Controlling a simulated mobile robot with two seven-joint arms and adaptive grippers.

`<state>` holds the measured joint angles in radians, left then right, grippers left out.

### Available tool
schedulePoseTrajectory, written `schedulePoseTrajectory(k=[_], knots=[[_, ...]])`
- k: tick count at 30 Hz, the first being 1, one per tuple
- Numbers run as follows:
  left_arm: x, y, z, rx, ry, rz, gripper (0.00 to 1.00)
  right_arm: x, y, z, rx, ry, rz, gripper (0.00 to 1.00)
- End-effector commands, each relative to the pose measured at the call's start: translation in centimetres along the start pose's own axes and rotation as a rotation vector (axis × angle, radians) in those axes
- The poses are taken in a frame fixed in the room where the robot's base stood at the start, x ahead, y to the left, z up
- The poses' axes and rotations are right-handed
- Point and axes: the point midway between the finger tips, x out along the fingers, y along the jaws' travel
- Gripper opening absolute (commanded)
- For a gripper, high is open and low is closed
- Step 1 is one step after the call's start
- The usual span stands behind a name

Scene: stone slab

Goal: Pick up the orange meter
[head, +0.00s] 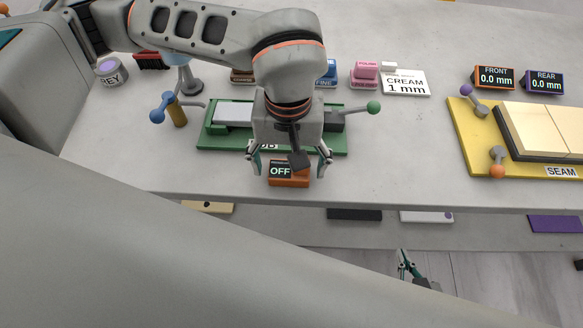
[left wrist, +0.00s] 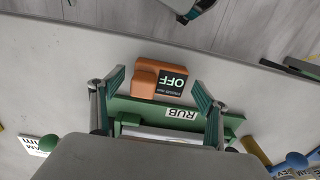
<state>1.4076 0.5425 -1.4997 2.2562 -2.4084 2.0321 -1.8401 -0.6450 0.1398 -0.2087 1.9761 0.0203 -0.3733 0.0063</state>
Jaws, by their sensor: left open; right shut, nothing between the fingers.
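The orange meter (head: 289,179) is a small box with a dark display reading OFF. It sits on the grey slab near its front edge, just in front of the green RUB fixture (head: 222,142). My left gripper (head: 290,166) is open above the meter, with one finger to each side of it in the head view. In the left wrist view the meter (left wrist: 160,80) lies between and beyond the two open fingertips, with nothing held. My right gripper (head: 405,268) is shut and empty, low beyond the slab's front edge at the bottom of the head view.
A yellow SEAM fixture (head: 480,158) with cream slabs stands at the right. FRONT (head: 493,78) and REAR (head: 543,84) displays both read 0.0 mm. A CREAM 1 mm card (head: 405,88) and pink block (head: 365,74) lie at the back. The slab between the fixtures is clear.

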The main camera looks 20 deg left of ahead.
Motion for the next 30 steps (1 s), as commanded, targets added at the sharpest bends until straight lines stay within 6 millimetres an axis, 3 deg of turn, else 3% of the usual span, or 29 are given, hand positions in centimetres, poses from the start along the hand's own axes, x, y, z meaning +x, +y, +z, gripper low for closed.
schedulePoseTrajectory(k=[9, 15, 25, 30], knots=[[0.6, 0.0, 0.0, -0.001, 0.001, 0.001, 0.75, 0.0, 0.0, 0.0, 0.001, 0.0, -0.001, 0.0], [0.6, 0.0, 0.0, -0.001, 0.001, 0.001, 0.3, 0.0, -0.1, 0.1, 0.001, 0.0, -0.001, 0.0], [0.4, 0.0, -0.1, -0.001, 0.002, 0.001, 0.3, 0.0, -0.1, 0.1, 0.0, -0.001, -0.001, 0.0], [-0.6, 0.1, -0.1, 0.0, 0.003, 0.002, 0.3, 0.0, -0.1, 0.0, 0.0, -0.001, -0.001, 0.0]])
